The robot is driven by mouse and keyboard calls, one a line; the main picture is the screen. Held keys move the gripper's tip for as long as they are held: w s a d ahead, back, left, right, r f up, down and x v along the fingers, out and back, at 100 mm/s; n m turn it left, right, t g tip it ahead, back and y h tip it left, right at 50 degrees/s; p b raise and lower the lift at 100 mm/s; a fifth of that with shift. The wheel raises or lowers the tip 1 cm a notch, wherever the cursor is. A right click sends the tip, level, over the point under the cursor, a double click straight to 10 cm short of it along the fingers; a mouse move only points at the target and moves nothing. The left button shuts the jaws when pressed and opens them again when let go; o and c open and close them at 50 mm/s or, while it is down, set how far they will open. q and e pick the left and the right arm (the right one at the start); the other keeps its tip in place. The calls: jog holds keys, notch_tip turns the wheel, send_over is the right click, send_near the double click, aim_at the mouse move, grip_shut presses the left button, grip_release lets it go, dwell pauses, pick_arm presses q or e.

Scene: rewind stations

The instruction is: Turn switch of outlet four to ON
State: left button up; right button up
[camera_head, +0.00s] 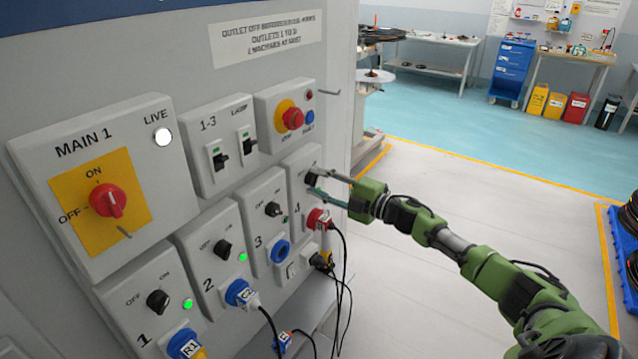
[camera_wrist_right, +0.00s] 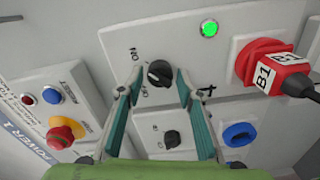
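The outlet four panel (camera_head: 300,161) is the rightmost in the lower row. Its black rotary switch (camera_wrist_right: 158,73) shows in the wrist view beside the ON and OFF labels; I cannot tell clearly which label it points at. The panel's green lamp (camera_wrist_right: 209,28) is lit, and a red plug labelled B1 (camera_wrist_right: 268,70) is in its socket. My right gripper (camera_head: 316,182) is open at this panel. In the wrist view its two fingers (camera_wrist_right: 155,90) appear on either side of the switch, with gaps visible. Contact is not visible. My left gripper is out of view.
Outlet three's switch (camera_head: 273,209) and empty blue socket (camera_head: 280,251) are close by. A red emergency button (camera_head: 293,118) sits above. The MAIN 1 switch (camera_head: 108,201) is at left. Cables (camera_head: 341,290) hang below outlet four.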

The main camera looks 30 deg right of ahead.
jog(key=shift+s, duration=0.15)
jog(key=v, duration=1.1)
jog(key=shift+s+d, duration=0.2)
jog(key=shift+s, duration=0.15)
jog(key=shift+f, duration=0.1)
dwell(0.3)
